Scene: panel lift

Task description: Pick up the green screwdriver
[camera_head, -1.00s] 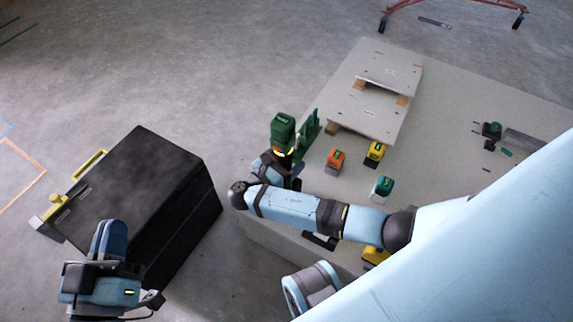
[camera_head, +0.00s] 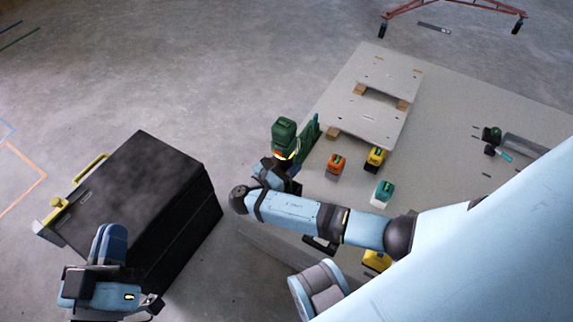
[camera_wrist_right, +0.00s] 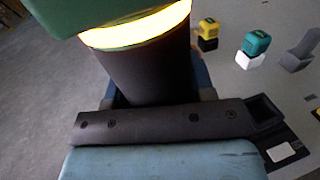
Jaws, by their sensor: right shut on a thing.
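The green screwdriver (camera_head: 284,131) is a chunky power tool with a green block on top, a glowing yellow band and a dark handle. It stands roughly upright at the left edge of the pale table in the head view. My right gripper (camera_head: 282,170) is shut on its dark handle. In the right wrist view the screwdriver's dark handle (camera_wrist_right: 148,70) sits between the fingers, with the glowing band and green part above. Its lower end is hidden. My left gripper (camera_head: 140,305) is at the lower left, in front of the black case, and its fingers are not clear.
The pale table (camera_head: 450,130) carries an orange block (camera_head: 336,162), a yellow block (camera_head: 375,157), a teal-topped block (camera_head: 382,192) and stacked boards (camera_head: 368,115). A green upright piece (camera_head: 310,133) stands beside the screwdriver. A black case (camera_head: 145,200) is at left.

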